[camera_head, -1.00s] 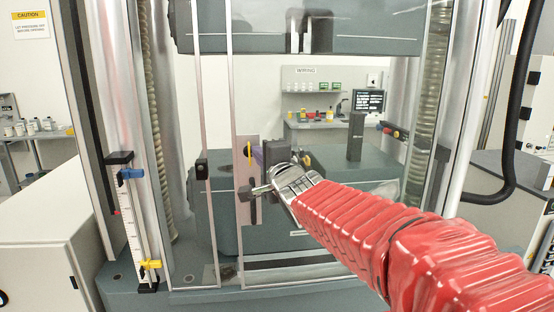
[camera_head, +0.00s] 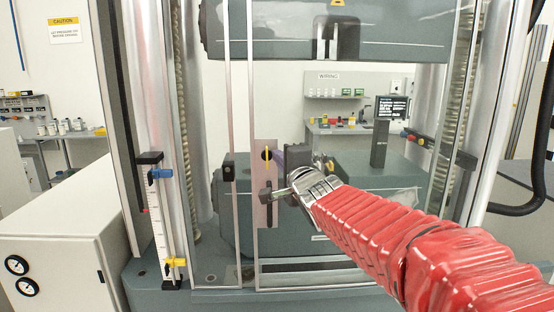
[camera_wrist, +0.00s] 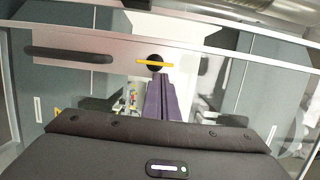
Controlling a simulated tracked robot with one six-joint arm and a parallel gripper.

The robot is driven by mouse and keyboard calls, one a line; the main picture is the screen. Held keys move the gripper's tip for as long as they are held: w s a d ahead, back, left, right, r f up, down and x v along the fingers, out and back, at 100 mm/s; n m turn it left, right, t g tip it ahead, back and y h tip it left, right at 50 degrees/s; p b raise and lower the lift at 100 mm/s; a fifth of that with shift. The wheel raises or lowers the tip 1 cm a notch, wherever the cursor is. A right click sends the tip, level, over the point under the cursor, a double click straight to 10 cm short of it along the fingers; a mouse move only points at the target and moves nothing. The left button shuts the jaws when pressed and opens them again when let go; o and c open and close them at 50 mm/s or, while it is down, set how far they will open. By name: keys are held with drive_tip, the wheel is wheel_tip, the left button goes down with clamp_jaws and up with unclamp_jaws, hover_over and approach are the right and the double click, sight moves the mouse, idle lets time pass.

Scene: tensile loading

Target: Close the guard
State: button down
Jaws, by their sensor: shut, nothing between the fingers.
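The guard is a clear panel with a metal edge frame (camera_head: 251,120) in front of the test machine. The guard's handle plate (camera_head: 266,220) has a dark round spot with a yellow bar and a dark slot. My gripper (camera_head: 278,157) is shut and empty, at the plate's right side. In the wrist view its purple fingers (camera_wrist: 158,80) point at the plate (camera_wrist: 130,66), just below the yellow bar; I cannot tell whether they touch.
A scale post (camera_head: 158,220) with blue and yellow clamps stands left of the guard. A white cabinet (camera_head: 65,235) with gauges is at lower left. Inside the machine are a grey crosshead (camera_head: 400,30) above and a dark upright block (camera_head: 380,145). A black hose hangs at right.

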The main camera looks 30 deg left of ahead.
drive_tip(key=s+d, duration=0.4)
drive_tip(key=d, duration=0.6)
drive_tip(key=shift+s+d, duration=0.15)
drive_tip(key=shift+s, duration=0.15)
drive_tip(key=shift+f, duration=0.1)
